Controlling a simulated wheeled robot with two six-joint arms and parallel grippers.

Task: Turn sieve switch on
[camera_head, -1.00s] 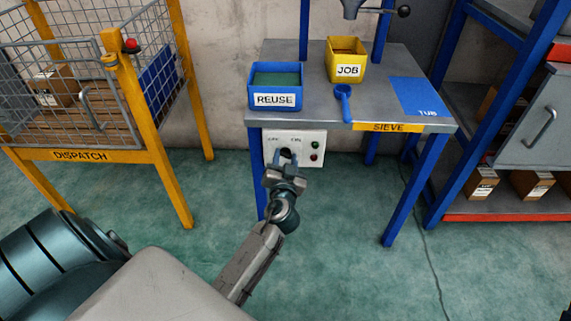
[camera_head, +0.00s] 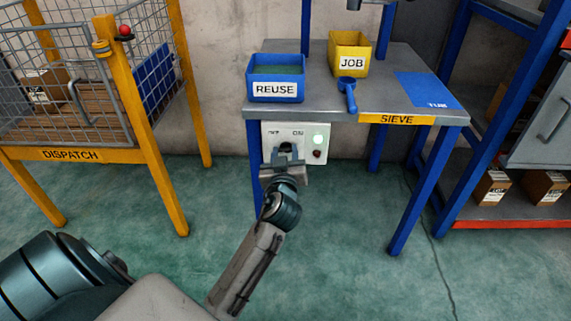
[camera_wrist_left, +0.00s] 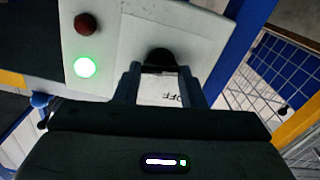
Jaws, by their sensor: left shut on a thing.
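The sieve switch is a dark rotary knob (camera_wrist_left: 160,60) on a pale control panel (camera_head: 312,131) under the front left of the sieve table. The panel has OFF and ON labels. Its green lamp (camera_head: 318,140) is lit, and it also glows in the left wrist view (camera_wrist_left: 85,67). The red lamp (camera_head: 317,154) below it is dark. My left gripper (camera_head: 285,153) is at the panel, shut on the knob, with one finger on each side of it; the fingers also show in the left wrist view (camera_wrist_left: 159,72). The knob's exact angle is partly hidden. My right gripper is out of view.
The sieve table (camera_head: 385,100) holds a blue REUSE bin (camera_head: 277,90), a yellow JOB bin (camera_head: 351,62), and a blue scoop (camera_head: 348,92). A yellow dispatch cage (camera_head: 70,155) stands left, a blue-framed shelf (camera_head: 500,60) right. Green floor is clear in front.

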